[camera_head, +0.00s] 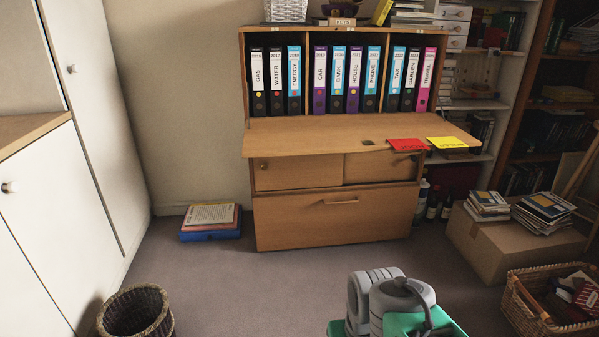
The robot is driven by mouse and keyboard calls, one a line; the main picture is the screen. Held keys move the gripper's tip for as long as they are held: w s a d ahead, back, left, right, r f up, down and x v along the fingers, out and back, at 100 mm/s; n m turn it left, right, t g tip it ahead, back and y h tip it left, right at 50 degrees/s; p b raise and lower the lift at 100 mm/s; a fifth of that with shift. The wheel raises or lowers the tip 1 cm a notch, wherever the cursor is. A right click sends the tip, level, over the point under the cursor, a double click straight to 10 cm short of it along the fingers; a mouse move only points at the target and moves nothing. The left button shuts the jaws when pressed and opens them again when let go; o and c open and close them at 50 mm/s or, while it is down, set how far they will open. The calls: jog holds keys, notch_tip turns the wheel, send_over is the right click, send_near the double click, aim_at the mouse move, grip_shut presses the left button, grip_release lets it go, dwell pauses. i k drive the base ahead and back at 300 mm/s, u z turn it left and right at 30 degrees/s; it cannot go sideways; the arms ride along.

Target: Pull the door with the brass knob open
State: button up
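The wooden bureau (334,227) stands against the back wall with its writing flap (310,136) lying flat. Under the flap is a left door (305,174) with a small round knob (263,166) near its left edge; the knob looks brass-coloured. This door looks shut. A second panel (375,167) sits to its right, partly shaded by the flap. Below is a wide front with a bar handle (340,202), also shut. Grey and green parts of my arm show at the bottom, well short of the bureau. I cannot see my gripper's fingers.
Red (407,145) and yellow (447,142) papers lie on the flap. A cardboard box (500,240) and wicker basket (527,300) stand right. A stack of flat boxes (211,220) lies left, a wicker bin (135,312) front left. Carpet (230,285) before the bureau is clear.

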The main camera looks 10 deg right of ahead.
aim_at(305, 171)
jog(key=u, duration=0.1)
jog(key=i, duration=1)
jog(key=u, duration=1)
jog(key=i, duration=0.9)
jog(key=u, duration=0.55)
